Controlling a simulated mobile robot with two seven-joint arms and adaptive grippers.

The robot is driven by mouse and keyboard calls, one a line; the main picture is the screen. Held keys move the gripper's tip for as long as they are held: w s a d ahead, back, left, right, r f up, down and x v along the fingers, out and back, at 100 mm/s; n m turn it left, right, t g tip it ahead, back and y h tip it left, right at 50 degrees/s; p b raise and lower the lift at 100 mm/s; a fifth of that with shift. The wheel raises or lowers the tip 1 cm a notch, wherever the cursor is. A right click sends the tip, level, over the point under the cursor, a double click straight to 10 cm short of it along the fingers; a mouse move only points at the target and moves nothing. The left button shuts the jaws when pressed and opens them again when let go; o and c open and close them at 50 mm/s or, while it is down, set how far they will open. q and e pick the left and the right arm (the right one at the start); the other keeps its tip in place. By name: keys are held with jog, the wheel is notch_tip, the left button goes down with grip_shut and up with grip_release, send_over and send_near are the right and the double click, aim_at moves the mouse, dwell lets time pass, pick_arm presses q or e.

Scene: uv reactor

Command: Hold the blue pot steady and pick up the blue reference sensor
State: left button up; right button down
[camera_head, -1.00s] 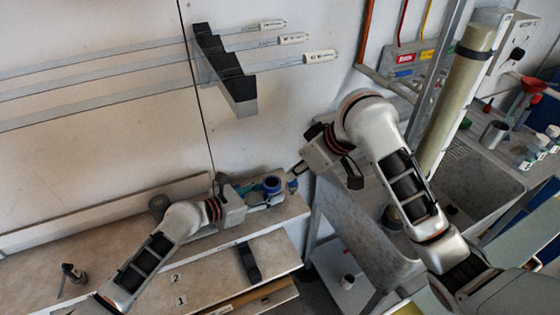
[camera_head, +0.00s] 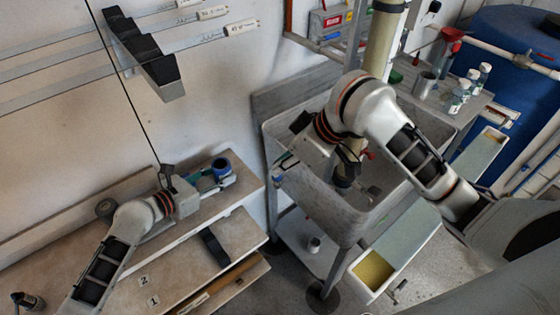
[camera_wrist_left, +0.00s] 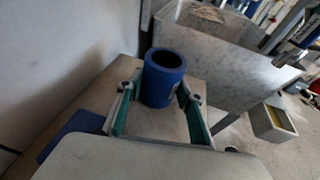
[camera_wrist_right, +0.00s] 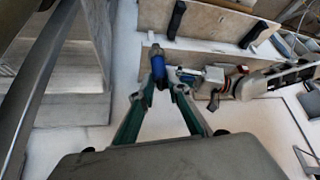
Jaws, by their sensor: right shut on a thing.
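The blue pot (camera_head: 221,167) stands upright near the right end of the wooden bench, with its dark round opening on top. In the left wrist view the pot (camera_wrist_left: 163,80) is between the teal fingers of my left gripper (camera_wrist_left: 161,92). I cannot tell if both fingers touch it. My right gripper (camera_wrist_right: 165,84) is shut on the blue reference sensor (camera_wrist_right: 160,69), which has a dark end. In the head view this gripper (camera_head: 281,167) is in the air to the right of the pot, in front of the sink trolley. The sensor is small there.
The bench (camera_head: 180,235) has a lower step with a black block (camera_head: 214,247). The grey sink (camera_head: 330,195) stands to the right on a trolley. Bottles (camera_head: 460,95) and a metal mug (camera_head: 424,85) stand behind it. A blue barrel (camera_head: 515,60) is at the far right.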

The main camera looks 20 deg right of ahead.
pick_arm(q)
jog(key=o, duration=0.5)
jog(key=v, duration=1.2)
jog(key=shift+r, duration=0.1)
jog(key=shift+s, duration=0.15)
